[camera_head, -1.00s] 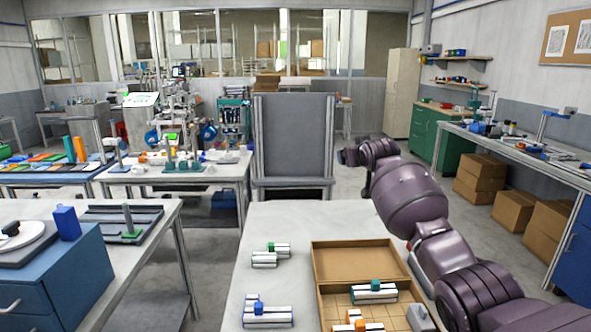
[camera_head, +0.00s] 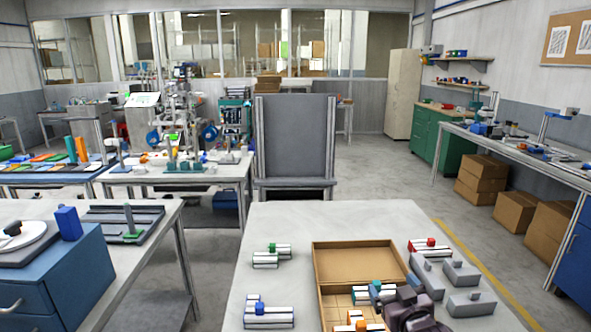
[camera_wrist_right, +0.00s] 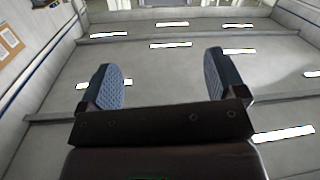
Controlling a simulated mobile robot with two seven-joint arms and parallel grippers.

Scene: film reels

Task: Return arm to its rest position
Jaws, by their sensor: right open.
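My right gripper shows in the wrist view (camera_wrist_right: 163,78), with its two blue-padded fingers wide apart and nothing between them. Behind the fingers that view shows only ceiling, strip lights and upper walls, so the gripper points upward. In the head view, a dark purple part of my right arm and gripper (camera_head: 410,308) shows at the bottom edge, in front of the table's right part. It covers part of the box's right side there. Most of the arm is out of that view. My left gripper is not in view.
The near table (camera_head: 290,222) carries an open cardboard box (camera_head: 355,262) with a divided lower part. White roller-like pieces with green (camera_head: 271,250), blue (camera_head: 258,309) and red (camera_head: 431,243) tops lie around it. Grey blocks (camera_head: 460,272) stand at right. The table's far end is clear.

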